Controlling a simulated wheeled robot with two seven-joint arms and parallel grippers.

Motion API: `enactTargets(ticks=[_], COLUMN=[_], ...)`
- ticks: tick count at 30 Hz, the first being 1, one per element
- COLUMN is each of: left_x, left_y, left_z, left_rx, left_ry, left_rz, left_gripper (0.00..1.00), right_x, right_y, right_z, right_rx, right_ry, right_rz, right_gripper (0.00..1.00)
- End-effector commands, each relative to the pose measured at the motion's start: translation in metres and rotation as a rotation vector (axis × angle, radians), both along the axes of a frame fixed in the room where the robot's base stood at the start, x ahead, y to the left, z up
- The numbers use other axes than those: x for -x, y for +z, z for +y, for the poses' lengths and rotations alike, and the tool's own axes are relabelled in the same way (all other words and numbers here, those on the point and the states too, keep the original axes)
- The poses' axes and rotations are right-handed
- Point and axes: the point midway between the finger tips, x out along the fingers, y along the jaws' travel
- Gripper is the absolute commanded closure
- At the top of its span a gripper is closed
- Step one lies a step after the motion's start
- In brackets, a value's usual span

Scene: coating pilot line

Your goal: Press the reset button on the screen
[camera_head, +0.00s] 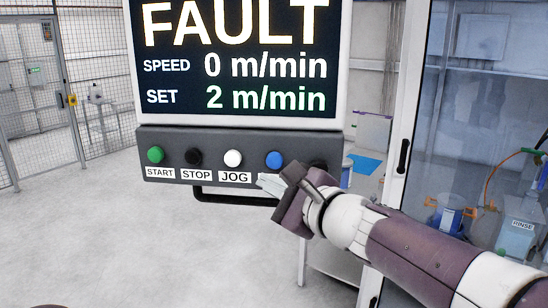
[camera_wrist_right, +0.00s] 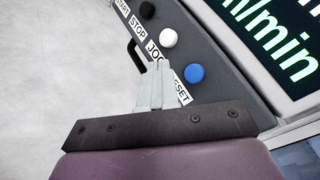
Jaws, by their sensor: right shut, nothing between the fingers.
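The screen (camera_head: 240,112) reads FAULT, SPEED 0 m/min and SET 2 m/min. Below it is a grey button panel (camera_head: 215,146). The blue button (camera_head: 274,159) is on its right part; in the wrist view the blue button (camera_wrist_right: 195,74) has a label partly covered by my fingers, with "SET" readable. My right gripper (camera_head: 266,183) is shut and empty, its fingertips just below the blue button, over the label row. In the wrist view the right gripper's fingertips (camera_wrist_right: 160,72) lie left of the blue button, apart from it in the picture. My left gripper is out of view.
Green START (camera_head: 155,155), black STOP (camera_head: 193,157) and white JOG (camera_head: 233,158) buttons sit left of the blue one. A black handle bar (camera_head: 235,199) runs under the panel. A glass door (camera_head: 470,130) stands at the right. Open floor lies at the left.

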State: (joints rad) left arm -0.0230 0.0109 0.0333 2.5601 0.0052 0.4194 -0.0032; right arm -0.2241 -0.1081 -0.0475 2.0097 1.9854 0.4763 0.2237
Motion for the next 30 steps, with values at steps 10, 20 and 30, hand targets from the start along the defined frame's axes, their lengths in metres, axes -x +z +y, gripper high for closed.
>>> enactTargets(ticks=[10, 20, 30], left_x=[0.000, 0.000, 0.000], left_y=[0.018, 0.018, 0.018], left_z=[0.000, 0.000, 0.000], left_rx=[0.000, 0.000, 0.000], left_ry=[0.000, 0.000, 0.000], left_rz=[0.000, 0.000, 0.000], left_gripper=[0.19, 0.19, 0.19], right_x=[-0.046, -0.058, -0.057], right_y=[0.000, 0.000, 0.000], right_z=[-0.006, -0.008, -0.008], right_rx=[-0.001, 0.000, 0.000], right_ry=[-0.001, 0.000, 0.000], right_rz=[0.000, 0.000, 0.000], right_gripper=[1.00, 1.00, 1.00])
